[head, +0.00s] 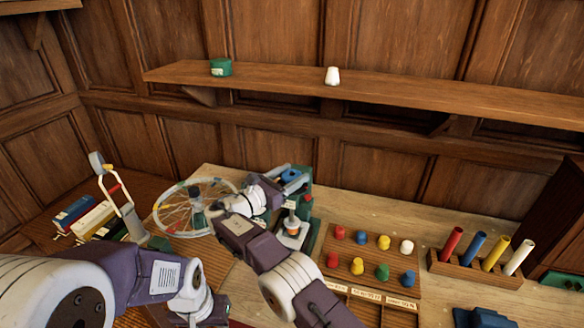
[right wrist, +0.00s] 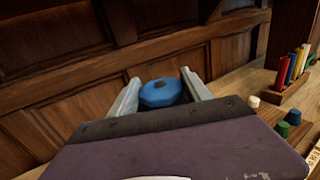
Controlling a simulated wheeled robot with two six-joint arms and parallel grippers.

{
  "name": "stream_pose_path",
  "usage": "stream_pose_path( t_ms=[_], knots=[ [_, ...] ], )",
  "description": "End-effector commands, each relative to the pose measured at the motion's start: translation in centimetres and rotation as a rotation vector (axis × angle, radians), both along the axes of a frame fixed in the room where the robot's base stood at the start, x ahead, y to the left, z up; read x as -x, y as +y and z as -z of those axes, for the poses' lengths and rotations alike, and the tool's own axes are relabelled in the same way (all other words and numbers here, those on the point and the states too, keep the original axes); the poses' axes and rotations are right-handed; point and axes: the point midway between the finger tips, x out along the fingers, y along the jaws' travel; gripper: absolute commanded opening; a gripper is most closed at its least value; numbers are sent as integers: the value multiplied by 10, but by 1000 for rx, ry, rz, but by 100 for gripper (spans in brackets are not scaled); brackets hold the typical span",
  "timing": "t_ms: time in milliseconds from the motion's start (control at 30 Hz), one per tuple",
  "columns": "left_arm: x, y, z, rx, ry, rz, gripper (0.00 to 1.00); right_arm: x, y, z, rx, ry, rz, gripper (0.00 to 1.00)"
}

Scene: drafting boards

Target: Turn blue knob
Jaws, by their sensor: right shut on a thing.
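The blue knob (head: 291,174) sits at the top of a dark green device (head: 305,208) at the back of the table, partly hidden by my gripper in the head view. In the right wrist view the blue knob (right wrist: 162,93) is a faceted blue cap between the two grey fingers. My right gripper (head: 287,181) reaches it from the left and is shut on it, with a finger on either side (right wrist: 161,88). My left arm comes in at the lower left; its fingers do not show.
A spoked wheel (head: 178,222) stands left of the device. To the right are a board of coloured pegs (head: 391,283) and a rack of coloured tubes (head: 466,267). A wooden shelf (head: 430,95) runs above, with a green tin (head: 221,68) and a white cup (head: 332,76).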

Motion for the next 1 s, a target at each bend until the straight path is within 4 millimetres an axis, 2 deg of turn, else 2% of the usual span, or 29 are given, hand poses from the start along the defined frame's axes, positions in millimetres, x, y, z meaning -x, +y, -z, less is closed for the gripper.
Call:
stream_pose_path(
  t_ms=[333,367,433,767,867,1000],
  knots=[
    [0,0,0,0,0,0,36,0,0,-1,0,-4,1,16],
    [0,0,0,0,0,0,36,0,0,-1,0,-4,1,59],
    [0,0,0,0,0,0,36,0,0,-1,-1,-4,1,78],
    [0,0,1,0,0,0,36,2,2,0,0,-1,1,78],
    [0,0,6,0,0,0,36,12,12,2,0,-1,-1,78],
    [0,0,12,0,0,0,36,35,35,2,1,-2,-2,78]
  ],
)
